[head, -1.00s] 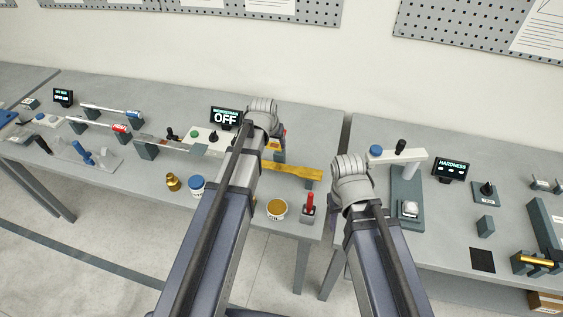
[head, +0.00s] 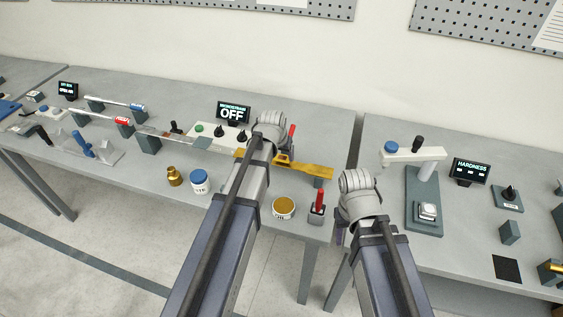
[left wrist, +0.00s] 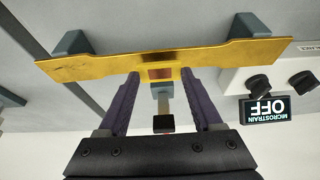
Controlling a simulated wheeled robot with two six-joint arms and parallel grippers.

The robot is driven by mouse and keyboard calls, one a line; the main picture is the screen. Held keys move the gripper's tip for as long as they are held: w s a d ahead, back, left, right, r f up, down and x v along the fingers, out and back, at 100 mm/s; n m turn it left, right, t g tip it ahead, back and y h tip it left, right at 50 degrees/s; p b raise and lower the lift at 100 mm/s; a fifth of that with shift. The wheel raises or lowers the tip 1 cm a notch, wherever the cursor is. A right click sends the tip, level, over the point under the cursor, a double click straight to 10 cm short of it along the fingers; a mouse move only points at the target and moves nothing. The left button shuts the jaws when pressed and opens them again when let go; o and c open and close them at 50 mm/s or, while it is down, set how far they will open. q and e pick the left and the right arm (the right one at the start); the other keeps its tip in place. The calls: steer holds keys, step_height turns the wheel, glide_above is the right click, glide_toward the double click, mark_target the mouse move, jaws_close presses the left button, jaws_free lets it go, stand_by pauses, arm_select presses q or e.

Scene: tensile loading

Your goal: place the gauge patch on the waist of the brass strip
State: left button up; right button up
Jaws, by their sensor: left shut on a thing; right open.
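The brass strip (head: 316,170) lies across grey supports near the table's front right; in the left wrist view the strip (left wrist: 95,67) spans the frame, with a narrow waist. The gauge patch (left wrist: 160,73) is a small reddish-brown rectangle with an orange border. My left gripper (left wrist: 161,77) is shut on the patch at the strip's waist. I cannot tell whether the patch touches the brass. In the head view my left gripper (head: 282,157) is largely hidden by its own arm. My right gripper (head: 341,234) is open, mostly hidden by its arm, off the table's front right corner.
The microstrain display (head: 233,112) reads OFF, beside a white box with knobs. A blue-lidded jar (head: 199,182), brass weight (head: 174,177), amber tub (head: 283,207) and red-handled tool (head: 318,205) stand along the front. A hardness tester (head: 424,195) stands on the right table.

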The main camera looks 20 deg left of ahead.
arm_select(q)
steer(key=shift+f, duration=0.7)
arm_select(e)
steer(key=shift+f, duration=0.7)
arm_select(q)
steer(key=shift+f+b, duration=0.2)
steer(key=shift+b, duration=0.25)
steer(key=o, duration=1.3)
arm_select(e)
steer(key=shift+f, duration=0.15)
arm_select(q)
steer(key=shift+r, duration=0.2)
